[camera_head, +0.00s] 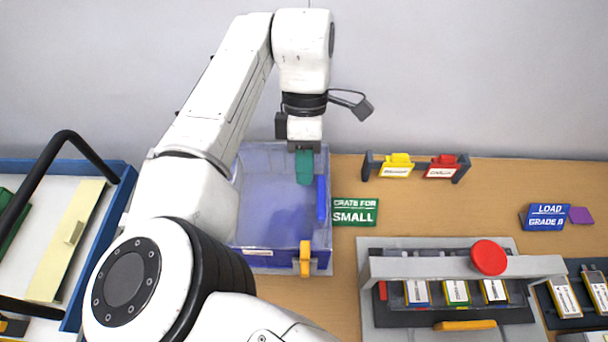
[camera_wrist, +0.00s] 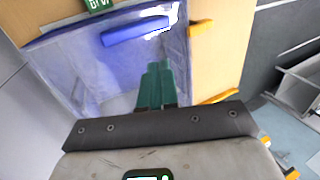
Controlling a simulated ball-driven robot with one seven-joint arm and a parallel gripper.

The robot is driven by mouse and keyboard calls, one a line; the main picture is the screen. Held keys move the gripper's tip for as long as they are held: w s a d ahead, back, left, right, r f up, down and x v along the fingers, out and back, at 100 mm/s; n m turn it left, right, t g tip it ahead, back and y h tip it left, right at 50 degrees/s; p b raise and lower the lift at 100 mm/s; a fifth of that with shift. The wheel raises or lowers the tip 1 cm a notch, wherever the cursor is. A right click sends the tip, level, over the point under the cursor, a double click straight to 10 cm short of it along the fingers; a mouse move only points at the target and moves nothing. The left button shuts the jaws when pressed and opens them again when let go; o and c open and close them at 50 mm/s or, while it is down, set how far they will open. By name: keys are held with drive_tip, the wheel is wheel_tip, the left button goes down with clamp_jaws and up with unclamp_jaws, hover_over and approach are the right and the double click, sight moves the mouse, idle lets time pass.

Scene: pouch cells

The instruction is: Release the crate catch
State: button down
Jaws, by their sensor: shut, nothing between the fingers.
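The crate (camera_head: 283,257) is a see-through blue box on the wooden table, with a white label on its front wall. A yellow catch (camera_head: 305,258) stands upright at the right part of that front wall. My gripper (camera_head: 304,180) has green fingers, pressed together and empty, pointing down over the back right part of the crate, well behind the catch. In the wrist view the fingers (camera_wrist: 157,68) show against the crate (camera_wrist: 62,62). Two yellow pieces show beside its wall there, an upper one (camera_wrist: 203,26) and a lower one (camera_wrist: 218,97); I cannot tell which is the catch.
A blue bar (camera_head: 321,198) lies along the crate's right side. A green sign (camera_head: 355,212) stands right of it. A grey fixture with a red button (camera_head: 488,257) is at the front right. A blue-rimmed tray (camera_head: 122,175) is at left. Bare table lies behind the fixture.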

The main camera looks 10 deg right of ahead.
sight(303, 237)
drive_tip(key=x, duration=0.8)
drive_tip(key=shift+s, duration=0.1)
drive_tip(key=s, duration=0.1)
drive_tip(key=s+p, duration=0.1)
drive_tip(key=shift+s+a+r, duration=0.15)
drive_tip(key=shift+s+a, duration=0.1)
drive_tip(key=shift+a, duration=0.1)
drive_tip(key=shift+s, duration=0.65)
drive_tip(key=shift+t, duration=0.3)
